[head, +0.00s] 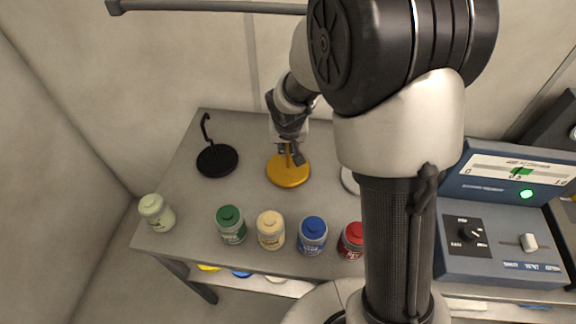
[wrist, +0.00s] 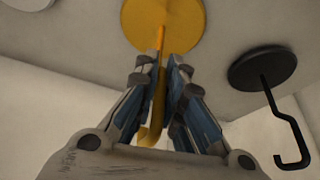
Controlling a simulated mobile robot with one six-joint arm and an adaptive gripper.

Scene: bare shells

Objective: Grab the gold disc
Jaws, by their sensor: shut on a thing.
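The gold disc (head: 288,172) lies flat on the grey table, with a thin hooked stem rising from it. My gripper (head: 291,151) is above the disc and shut on its stem. In the wrist view the gold disc (wrist: 160,22) is at the top, and my gripper's fingertips (wrist: 161,62) close around the stem. The stem's hooked end shows between the fingers. I cannot tell whether the disc is lifted off the table.
A black disc with a hook (head: 217,160) stands left of the gold one. A white disc (head: 349,181) is partly hidden behind my arm. Green (head: 231,226), cream (head: 270,231), blue (head: 312,236) and red (head: 351,241) jars line the front. A pale jar (head: 156,212) stands at left, a control box (head: 500,240) at right.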

